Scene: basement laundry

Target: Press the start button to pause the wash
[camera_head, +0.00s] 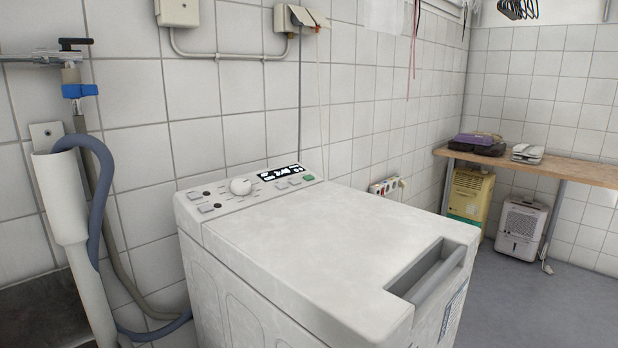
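A white top-loading washing machine (330,245) stands against the tiled wall, its lid closed. Its control panel (222,206) runs along the back edge of the top. The panel has a round white knob (240,187), several small grey buttons on the left, and a dark display (282,172) with lit white symbols. A green button (309,178) sits at the panel's right end. Which button is the start button cannot be read from any label at this size. Neither of my grippers shows in this view.
A grey drain hose (105,190) and a white standpipe (68,205) stand left of the machine. A wooden counter (560,166) at the back right holds a dark case and a telephone-like device. A dehumidifier (521,228) stands beneath it.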

